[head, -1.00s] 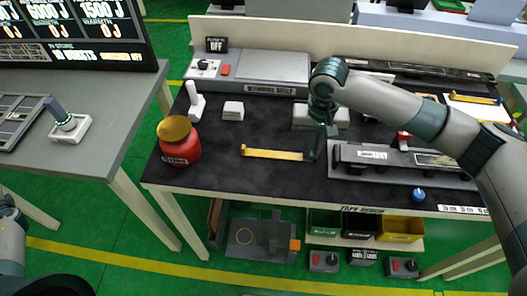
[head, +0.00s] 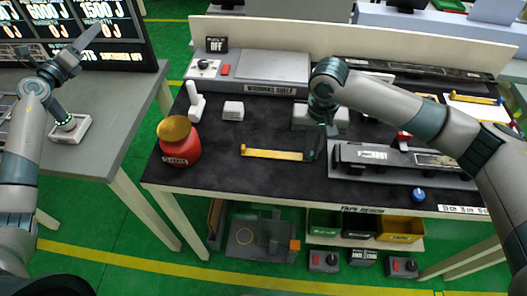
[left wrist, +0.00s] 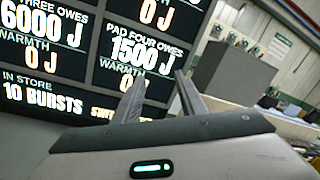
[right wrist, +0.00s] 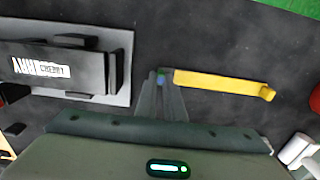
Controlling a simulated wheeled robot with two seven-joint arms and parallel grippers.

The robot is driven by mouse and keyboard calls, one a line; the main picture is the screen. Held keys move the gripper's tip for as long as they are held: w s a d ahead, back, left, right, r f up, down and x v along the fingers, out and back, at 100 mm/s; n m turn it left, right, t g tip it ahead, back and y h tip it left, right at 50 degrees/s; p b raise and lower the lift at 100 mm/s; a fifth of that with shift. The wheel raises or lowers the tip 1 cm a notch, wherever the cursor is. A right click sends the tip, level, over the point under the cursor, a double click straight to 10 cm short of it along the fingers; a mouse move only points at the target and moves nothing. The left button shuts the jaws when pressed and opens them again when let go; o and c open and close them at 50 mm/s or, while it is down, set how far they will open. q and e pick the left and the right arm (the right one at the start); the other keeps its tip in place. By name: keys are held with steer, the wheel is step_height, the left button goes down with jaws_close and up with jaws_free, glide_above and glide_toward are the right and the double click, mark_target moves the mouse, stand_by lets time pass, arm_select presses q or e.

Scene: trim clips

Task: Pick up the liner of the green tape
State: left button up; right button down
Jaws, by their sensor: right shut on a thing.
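My right gripper (head: 315,150) points down over the black bench mat, at the right end of a yellow strip. In the right wrist view its fingers (right wrist: 160,82) are close together, shut on a small green and blue piece (right wrist: 161,76) at their tips. This may be the green tape's liner; it is too small to be sure. The yellow strip (right wrist: 222,84) lies flat beside the fingertips. My left gripper (head: 82,45) is raised over the grey table before the dark screen. Its fingers (left wrist: 160,85) are apart and empty.
A grey fixture (head: 375,155) is right of my right gripper. A red pot with a brown-yellow top (head: 178,140) and a white block (head: 233,110) stand left. The mat's front middle is clear. Bins (head: 400,229) sit below. A lever box (head: 70,128) is under my left arm.

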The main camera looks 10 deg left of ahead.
arm_select(q)
steer(key=s+d+m+g+h, duration=0.1)
steer(key=d+m+g+h, duration=0.4)
steer(key=d, duration=1)
steer(key=s+d+m+g+h, duration=0.1)
steer(key=d+m+g+h, duration=0.45)
steer(key=d, duration=1.05)
steer(key=s+d+f+m+g+y, duration=0.3)
steer(key=s+d+f+m+g, duration=0.15)
steer(key=s+d+m, duration=0.45)
steer(key=s+d+f+m+g+y, duration=0.2)
steer(key=s+y, duration=0.3)
steer(key=s, duration=0.3)
steer(key=shift+s+d+f+m+g, duration=0.25)
steer(key=shift+f+m+g, duration=0.2)
steer(key=shift+f+g, duration=0.4)
steer(key=shift+f, duration=0.15)
steer(key=x, duration=0.6)
steer(key=shift+f, duration=0.3)
steer(key=shift+f, duration=0.1)
